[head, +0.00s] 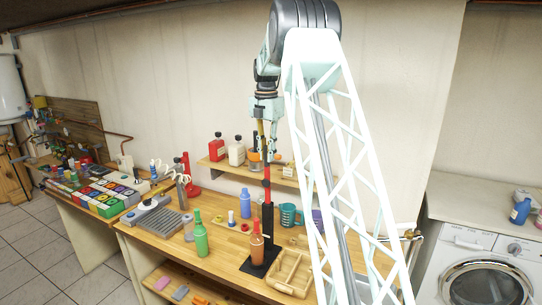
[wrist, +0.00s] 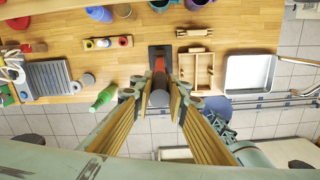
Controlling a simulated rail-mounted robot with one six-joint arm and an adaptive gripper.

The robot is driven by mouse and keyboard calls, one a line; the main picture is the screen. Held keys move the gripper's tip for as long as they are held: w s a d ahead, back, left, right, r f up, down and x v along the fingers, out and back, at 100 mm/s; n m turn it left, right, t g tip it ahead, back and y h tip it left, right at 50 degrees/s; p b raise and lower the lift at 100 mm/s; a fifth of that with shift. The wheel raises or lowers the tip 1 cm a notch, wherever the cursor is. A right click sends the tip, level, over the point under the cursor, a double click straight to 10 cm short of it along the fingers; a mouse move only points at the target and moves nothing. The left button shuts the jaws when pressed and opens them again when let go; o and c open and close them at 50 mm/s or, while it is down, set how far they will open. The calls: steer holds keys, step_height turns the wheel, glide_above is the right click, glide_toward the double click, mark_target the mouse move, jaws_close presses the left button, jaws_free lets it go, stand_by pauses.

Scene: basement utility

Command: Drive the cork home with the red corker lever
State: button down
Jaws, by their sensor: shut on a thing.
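The red corker lever (head: 267,172) stands almost upright above a black corker stand (head: 268,222) on the wooden bench. My gripper (head: 267,138) points down from above and is shut on the upper end of the lever. I cannot make out the cork.
A wooden divided tray (head: 290,272) lies right of the stand. A green bottle (head: 200,238), a blue bottle (head: 245,204) and a teal mug (head: 289,215) stand nearby. A shelf (head: 232,168) with containers runs behind. A white tray (wrist: 249,74) lies at the right in the wrist view.

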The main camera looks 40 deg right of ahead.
stand_by(0.3)
steer(key=c, duration=2.5)
jaws_free()
steer(key=shift+c, duration=0.2)
steer(key=shift+s+a+r, duration=0.1)
steer(key=shift+r, duration=5.9)
